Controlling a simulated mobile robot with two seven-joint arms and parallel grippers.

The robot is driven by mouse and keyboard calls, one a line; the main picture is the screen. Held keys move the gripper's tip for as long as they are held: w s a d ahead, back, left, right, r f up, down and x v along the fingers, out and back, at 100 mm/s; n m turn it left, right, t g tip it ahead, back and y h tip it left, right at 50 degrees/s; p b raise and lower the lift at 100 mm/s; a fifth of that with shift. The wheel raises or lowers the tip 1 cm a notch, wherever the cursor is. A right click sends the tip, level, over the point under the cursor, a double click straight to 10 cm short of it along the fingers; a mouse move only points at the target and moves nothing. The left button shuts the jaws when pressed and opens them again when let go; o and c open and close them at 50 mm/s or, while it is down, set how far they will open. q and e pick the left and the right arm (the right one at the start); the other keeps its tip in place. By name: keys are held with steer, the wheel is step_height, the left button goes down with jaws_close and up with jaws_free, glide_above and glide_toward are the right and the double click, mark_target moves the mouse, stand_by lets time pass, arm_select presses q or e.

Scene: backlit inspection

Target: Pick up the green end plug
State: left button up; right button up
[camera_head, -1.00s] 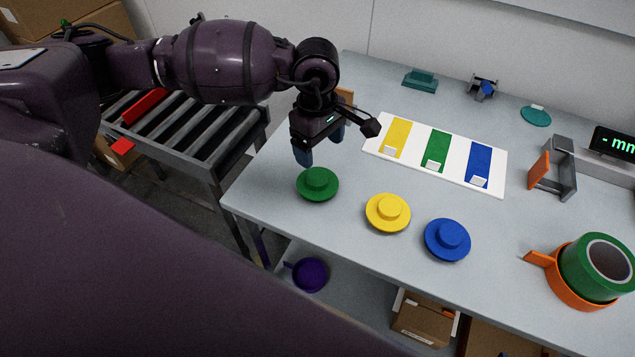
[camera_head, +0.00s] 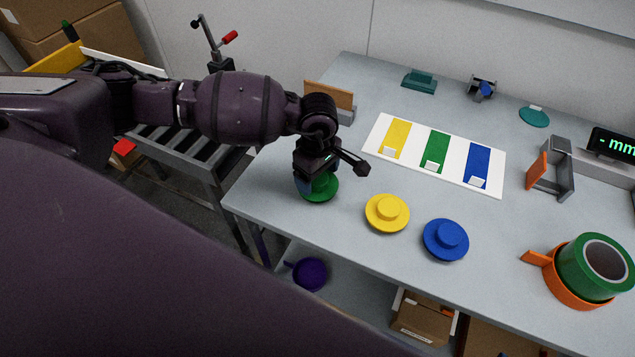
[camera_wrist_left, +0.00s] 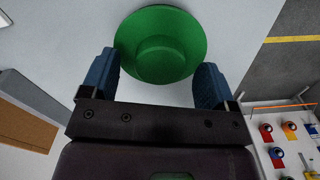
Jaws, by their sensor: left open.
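The green end plug (camera_head: 322,190), a round flange with a raised knob, lies on the grey table near its left front edge. My left gripper (camera_head: 316,182) is right above it and hides part of it. In the left wrist view the green end plug (camera_wrist_left: 160,45) shows between and just beyond the blue fingertips of my left gripper (camera_wrist_left: 158,75). The fingers are open, one on each side of the knob, over the flange. I cannot tell whether they touch it. My right gripper is not in view.
A yellow plug (camera_head: 387,212) and a blue plug (camera_head: 446,239) lie to the right. A white board (camera_head: 464,160) with coloured stripes lies behind them. An orange holder with a green tape roll (camera_head: 585,270) stands at the right. The table between is clear.

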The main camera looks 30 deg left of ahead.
arm_select(q)
steer(key=shift+f, duration=0.4)
steer(key=shift+r, duration=0.1)
steer(key=c, duration=0.9)
